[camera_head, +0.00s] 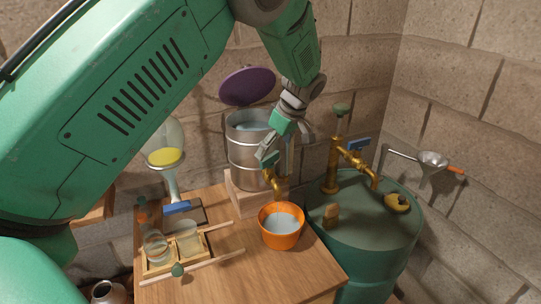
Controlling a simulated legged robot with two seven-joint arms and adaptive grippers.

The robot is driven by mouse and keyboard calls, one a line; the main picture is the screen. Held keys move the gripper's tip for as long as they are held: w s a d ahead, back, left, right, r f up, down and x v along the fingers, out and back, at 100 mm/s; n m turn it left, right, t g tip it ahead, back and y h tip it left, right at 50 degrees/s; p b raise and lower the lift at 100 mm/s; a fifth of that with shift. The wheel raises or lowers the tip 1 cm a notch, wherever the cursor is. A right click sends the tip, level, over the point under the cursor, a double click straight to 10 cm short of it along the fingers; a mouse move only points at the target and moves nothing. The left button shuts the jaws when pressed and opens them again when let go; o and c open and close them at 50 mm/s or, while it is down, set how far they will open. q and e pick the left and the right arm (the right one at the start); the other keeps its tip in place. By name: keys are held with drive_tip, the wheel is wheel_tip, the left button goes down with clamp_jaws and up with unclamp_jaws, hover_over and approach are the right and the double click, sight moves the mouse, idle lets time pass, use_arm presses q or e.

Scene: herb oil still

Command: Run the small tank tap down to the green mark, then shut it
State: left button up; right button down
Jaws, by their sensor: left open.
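The small tank (248,150) is a ribbed metal cylinder on a wooden block, open at the top with pale liquid inside. Its brass tap (277,184) points down over an orange bucket (282,236), which holds greyish liquid. A blue-teal tap handle (270,159) shows just below my left gripper (278,148). That gripper points down in front of the tank with its fingers apart, close to the handle; I cannot tell whether they touch it. I cannot make out a green mark. My right gripper is not in view.
Left are a glass vessel with a yellow layer (165,157) and a wooden rack of jars (175,262). A purple lid (247,86) is behind the tank.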

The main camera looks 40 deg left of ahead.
sight(270, 155)
use_arm(q)
drive_tip(key=x, duration=0.3)
drive_tip(key=shift+f, duration=0.25)
drive_tip(key=shift+a+f, duration=0.25)
drive_tip(key=shift+f, duration=0.1)
drive_tip(key=c, duration=1.2)
drive_tip(key=shift+o, duration=0.2)
drive_tip(key=shift+r+m+t+p, duration=0.1)
drive_tip(key=shift+m+t+p, duration=0.8)
drive_tip(key=shift+m, duration=1.9)
drive_tip(key=shift+t+h, duration=0.3)
